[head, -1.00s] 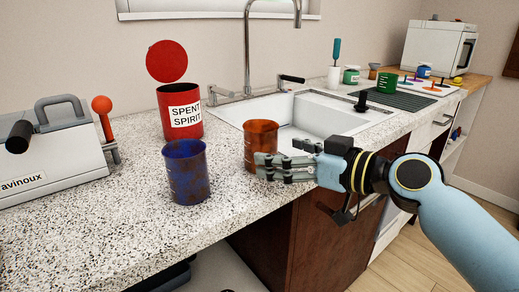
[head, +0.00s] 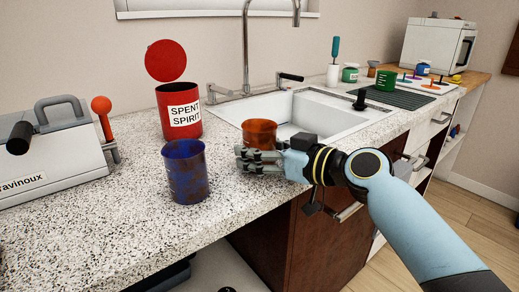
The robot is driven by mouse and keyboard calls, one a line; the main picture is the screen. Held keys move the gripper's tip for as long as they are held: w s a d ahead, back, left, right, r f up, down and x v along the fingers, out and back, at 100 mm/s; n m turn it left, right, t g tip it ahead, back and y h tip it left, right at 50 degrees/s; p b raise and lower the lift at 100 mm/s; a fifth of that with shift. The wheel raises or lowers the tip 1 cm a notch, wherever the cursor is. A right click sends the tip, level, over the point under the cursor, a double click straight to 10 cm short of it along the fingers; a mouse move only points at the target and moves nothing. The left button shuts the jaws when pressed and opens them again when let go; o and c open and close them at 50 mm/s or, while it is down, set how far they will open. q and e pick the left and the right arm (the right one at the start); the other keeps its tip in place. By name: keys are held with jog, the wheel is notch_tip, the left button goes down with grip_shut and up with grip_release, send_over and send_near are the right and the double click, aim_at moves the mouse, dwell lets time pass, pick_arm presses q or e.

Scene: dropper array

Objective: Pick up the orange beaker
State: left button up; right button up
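The orange beaker (head: 260,132) stands upright on the speckled counter near the sink's front left corner. My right gripper (head: 251,160) reaches in from the right, its fingers across the front of the beaker's lower half. They hide that part of the beaker. I cannot tell whether the fingers are closed on it, or whether one lies behind it. A dark blue beaker (head: 186,174) stands to the left, apart from the gripper. My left gripper is not in view.
A red can labelled SPENT SPIRIT (head: 180,112) stands behind the blue beaker. A grey machine (head: 60,160) with an orange-knobbed lever is at the left. The sink (head: 325,112) lies behind the gripper. The counter's front left is clear.

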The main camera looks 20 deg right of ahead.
jog(key=c, duration=0.6)
jog(key=shift+r, duration=0.15)
